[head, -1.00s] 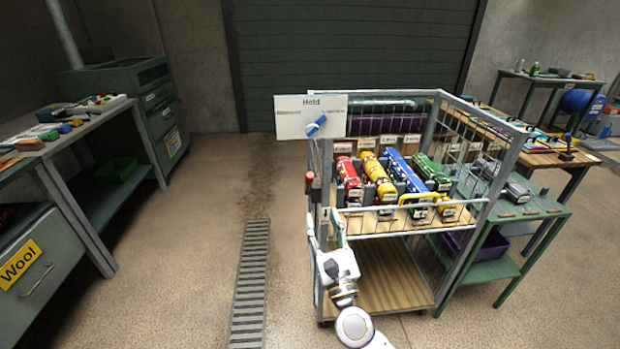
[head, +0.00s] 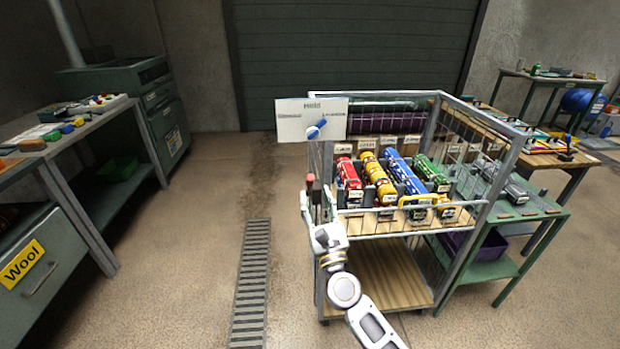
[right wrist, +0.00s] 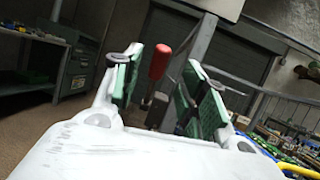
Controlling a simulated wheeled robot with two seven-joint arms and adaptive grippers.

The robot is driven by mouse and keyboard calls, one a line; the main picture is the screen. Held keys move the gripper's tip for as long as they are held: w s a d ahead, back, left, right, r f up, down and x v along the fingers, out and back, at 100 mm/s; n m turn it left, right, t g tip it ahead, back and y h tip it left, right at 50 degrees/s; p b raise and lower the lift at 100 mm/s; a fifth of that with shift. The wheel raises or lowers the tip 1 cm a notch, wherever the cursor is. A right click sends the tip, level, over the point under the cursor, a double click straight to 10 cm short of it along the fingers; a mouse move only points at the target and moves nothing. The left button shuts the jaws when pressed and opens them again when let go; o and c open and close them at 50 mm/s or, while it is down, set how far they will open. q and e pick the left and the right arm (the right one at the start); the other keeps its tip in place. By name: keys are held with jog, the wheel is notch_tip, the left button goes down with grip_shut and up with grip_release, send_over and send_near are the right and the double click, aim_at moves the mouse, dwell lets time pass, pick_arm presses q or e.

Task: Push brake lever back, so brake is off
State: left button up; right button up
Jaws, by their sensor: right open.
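The brake lever (head: 310,181) has a red grip and stands upright at the left front post of the trolley (head: 436,238). In the right wrist view the red grip (right wrist: 160,61) shows beyond and between my fingers, with a dark bracket below it. My right gripper (head: 314,197) is open at the trolley's left front corner, with the lever at its fingertips. In the right wrist view my right gripper (right wrist: 160,90) has its green pads on either side of the lever. I cannot tell whether they touch it. My left gripper is not in view.
A white sign reading "Hold" with a blue pointer (head: 311,120) stands above the lever. Several coloured machines (head: 378,182) fill the trolley's upper shelf. A green table (head: 518,211) stands close on the right. The floor left of the trolley is clear, with a drain grate (head: 250,270).

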aim_at(311, 183)
jog(key=shift+x, duration=0.9)
jog(key=shift+w+r, duration=0.2)
jog(key=shift+w, duration=0.2)
jog(key=shift+p+x, duration=0.45)
jog(key=shift+x, duration=1.25)
jog(key=shift+w+r, duration=0.1)
jog(key=shift+w, duration=0.05)
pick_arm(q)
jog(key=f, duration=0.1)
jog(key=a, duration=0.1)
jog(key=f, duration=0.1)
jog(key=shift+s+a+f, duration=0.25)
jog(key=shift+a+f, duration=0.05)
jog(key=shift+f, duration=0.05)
pick_arm(e)
jog(key=shift+w+a+r, duration=0.1)
jog(key=shift+w, duration=0.1)
jog(key=c, duration=0.8)
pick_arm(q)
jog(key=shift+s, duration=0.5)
pick_arm(e)
grip_shut()
